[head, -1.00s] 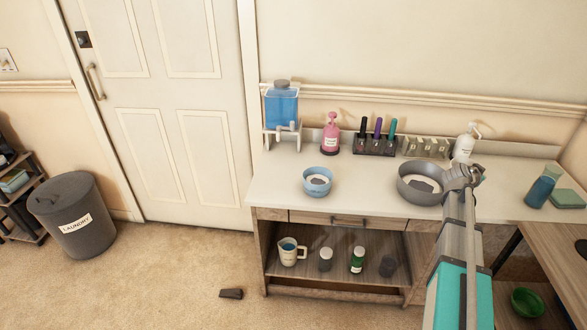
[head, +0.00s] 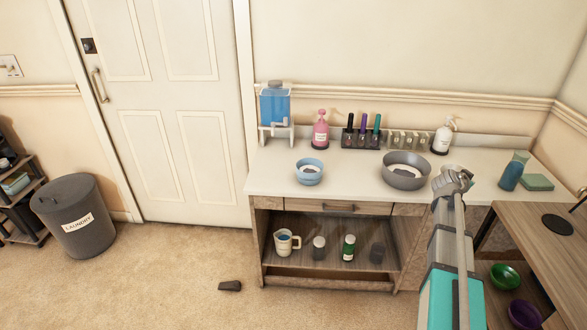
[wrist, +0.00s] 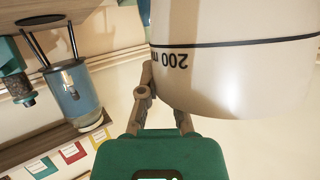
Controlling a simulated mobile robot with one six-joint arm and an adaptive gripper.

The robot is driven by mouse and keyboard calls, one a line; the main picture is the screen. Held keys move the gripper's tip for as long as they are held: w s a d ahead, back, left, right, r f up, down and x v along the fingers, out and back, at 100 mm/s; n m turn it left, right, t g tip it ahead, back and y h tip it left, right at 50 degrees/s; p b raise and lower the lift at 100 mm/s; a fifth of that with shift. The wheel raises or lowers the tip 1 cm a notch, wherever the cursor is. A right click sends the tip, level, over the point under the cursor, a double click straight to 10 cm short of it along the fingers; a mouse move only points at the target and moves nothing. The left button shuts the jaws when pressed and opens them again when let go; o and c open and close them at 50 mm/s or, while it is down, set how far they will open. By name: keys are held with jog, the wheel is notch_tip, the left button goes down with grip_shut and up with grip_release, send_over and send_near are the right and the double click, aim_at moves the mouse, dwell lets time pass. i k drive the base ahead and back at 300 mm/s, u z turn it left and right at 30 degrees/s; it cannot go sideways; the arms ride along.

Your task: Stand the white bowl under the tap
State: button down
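A large white vessel with a dark line and an upside-down "200 m" mark, taken as the white bowl (wrist: 235,75), fills the right of the wrist view. My gripper (wrist: 158,98) is at its edge: one finger shows at its left side, the other goes behind it. The fingers lean together and appear shut on its wall. In the head view my gripper (head: 452,178) is over the front right of the counter; I cannot make out the white bowl there. The tap (head: 278,125) is on the blue water dispenser (head: 275,103), at the counter's back left.

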aim_at(274, 163)
jog(key=z, duration=0.65)
jog(key=i, duration=0.65)
jog(key=u, duration=1.95)
